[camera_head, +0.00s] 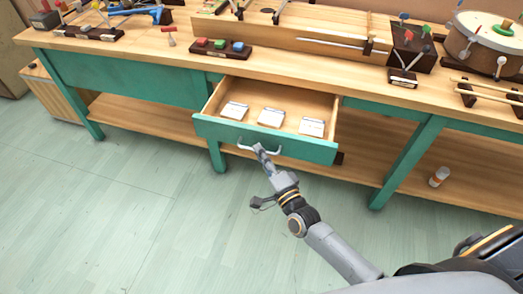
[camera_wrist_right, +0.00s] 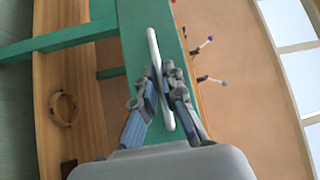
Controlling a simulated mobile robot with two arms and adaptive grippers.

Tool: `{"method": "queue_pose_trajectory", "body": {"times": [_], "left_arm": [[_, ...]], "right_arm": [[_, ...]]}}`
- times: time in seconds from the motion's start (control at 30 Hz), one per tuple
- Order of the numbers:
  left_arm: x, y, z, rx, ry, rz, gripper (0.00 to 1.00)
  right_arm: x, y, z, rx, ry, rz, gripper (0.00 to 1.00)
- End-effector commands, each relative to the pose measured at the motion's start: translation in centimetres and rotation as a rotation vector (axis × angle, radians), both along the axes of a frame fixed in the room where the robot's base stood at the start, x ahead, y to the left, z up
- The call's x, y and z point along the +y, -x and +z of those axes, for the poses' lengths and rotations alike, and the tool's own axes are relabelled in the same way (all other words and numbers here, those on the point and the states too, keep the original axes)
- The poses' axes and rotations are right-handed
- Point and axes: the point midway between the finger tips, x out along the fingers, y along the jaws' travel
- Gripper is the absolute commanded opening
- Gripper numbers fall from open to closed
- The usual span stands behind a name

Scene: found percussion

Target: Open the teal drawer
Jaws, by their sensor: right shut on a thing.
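The teal drawer (camera_head: 285,145) is pulled out from the workbench, and its inside shows. Three small pale packets, including the middle packet (camera_head: 271,118), lie on the drawer floor. The drawer front has a white bar handle (camera_head: 245,148). My right gripper (camera_head: 262,152) is at this handle. In the right wrist view, the fingers (camera_wrist_right: 160,82) are shut around the white handle (camera_wrist_right: 154,50), one on each side. The teal drawer front also shows in that view (camera_wrist_right: 135,50). My left gripper is not in view.
The wooden bench top (camera_head: 140,48) holds colored blocks (camera_head: 220,45), a dark box with mallets (camera_head: 412,48) and a drum (camera_head: 485,42). A teal leg (camera_head: 405,165) stands right of the drawer. A small jar (camera_head: 438,177) sits on the lower shelf. The floor in front is clear.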

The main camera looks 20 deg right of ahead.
Motion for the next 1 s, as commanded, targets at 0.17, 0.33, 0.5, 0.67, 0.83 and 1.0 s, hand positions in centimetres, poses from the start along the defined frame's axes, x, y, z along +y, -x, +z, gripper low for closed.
{"method": "queue_pose_trajectory", "body": {"times": [0.17, 0.33, 0.5, 0.67, 0.83, 1.0], "left_arm": [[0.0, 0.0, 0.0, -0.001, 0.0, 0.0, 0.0], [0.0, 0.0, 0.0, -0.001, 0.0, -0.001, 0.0], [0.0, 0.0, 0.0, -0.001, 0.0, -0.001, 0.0], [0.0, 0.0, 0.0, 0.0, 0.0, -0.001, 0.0], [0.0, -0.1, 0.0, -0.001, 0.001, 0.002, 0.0], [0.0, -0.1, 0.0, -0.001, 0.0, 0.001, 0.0]], "right_arm": [[0.0, 0.1, 0.0, 0.0, -0.001, -0.001, 0.0], [0.0, 0.1, -0.1, 0.0, -0.001, -0.001, 0.0], [0.0, 0.1, 0.0, 0.0, -0.001, -0.001, 0.32], [0.0, 0.1, 0.0, 0.0, -0.001, -0.001, 0.32], [0.0, 0.4, -0.1, 0.001, -0.001, 0.0, 0.32], [-0.5, 2.6, -0.5, 0.003, 0.0, 0.0, 0.32]]}}
